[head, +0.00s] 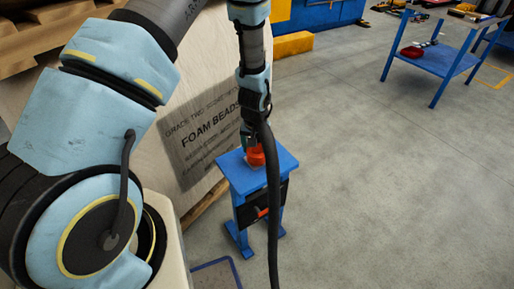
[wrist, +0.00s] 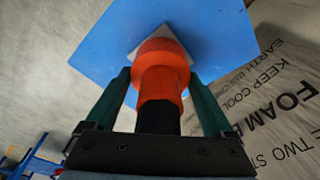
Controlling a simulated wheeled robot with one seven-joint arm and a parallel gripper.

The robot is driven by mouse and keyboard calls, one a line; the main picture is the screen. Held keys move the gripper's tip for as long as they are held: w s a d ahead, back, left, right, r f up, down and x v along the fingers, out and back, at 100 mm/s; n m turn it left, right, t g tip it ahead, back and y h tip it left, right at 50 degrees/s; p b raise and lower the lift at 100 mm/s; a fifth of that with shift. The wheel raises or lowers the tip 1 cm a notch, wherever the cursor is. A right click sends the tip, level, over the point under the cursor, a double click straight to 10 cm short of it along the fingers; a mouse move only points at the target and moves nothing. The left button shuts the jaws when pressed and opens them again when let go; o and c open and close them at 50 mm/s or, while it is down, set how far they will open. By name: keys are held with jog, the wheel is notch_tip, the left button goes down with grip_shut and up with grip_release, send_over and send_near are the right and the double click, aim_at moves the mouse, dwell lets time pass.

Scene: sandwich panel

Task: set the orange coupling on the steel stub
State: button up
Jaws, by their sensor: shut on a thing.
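The orange coupling (wrist: 163,78) is between the two fingers of my gripper (wrist: 160,88), which is shut on it. In the wrist view a dark cylindrical part shows between the coupling and my palm. Beyond the coupling is a pale square plate (wrist: 187,40) on the blue stand top (wrist: 100,58). In the head view the coupling (head: 256,156) is at the blue stand's top (head: 283,163), below my gripper (head: 249,143). The steel stub is not visible; the coupling may hide it. I cannot tell whether the coupling touches the plate.
A large box printed with foam beads (head: 205,125) stands close to the left of the stand. A blue table (head: 440,60) with items on it is at the upper right. A yellow block (head: 293,44) lies at the back. The floor (head: 400,190) right of the stand is clear.

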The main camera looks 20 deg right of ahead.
jog(key=shift+f, duration=0.25)
jog(key=o, duration=1.3)
jog(key=shift+c, duration=0.2)
jog(key=shift+r, duration=0.15)
jog(key=r, duration=0.3)
jog(key=s+r, duration=0.1)
jog(key=r, duration=0.3)
jog(key=a+r+b, duration=0.1)
jog(key=r, duration=0.2)
jog(key=shift+s+r, duration=0.15)
jog(key=shift+r, duration=0.15)
jog(key=s+a+r+n+p, duration=0.1)
jog(key=a+r+n, duration=0.1)
jog(key=a+r, duration=0.4)
jog(key=s+a+r+n+p, duration=0.1)
jog(key=a+r, duration=0.5)
jog(key=a, duration=0.7)
jog(key=s+a+r+n+p, duration=0.1)
jog(key=a+r+n+p, duration=0.1)
jog(key=a+r, duration=0.5)
jog(key=a, duration=0.3)
jog(key=shift+a+n+y, duration=0.2)
jog(key=shift+n+y, duration=0.1)
jog(key=shift+y, duration=0.1)
jog(key=shift+r, duration=0.1)
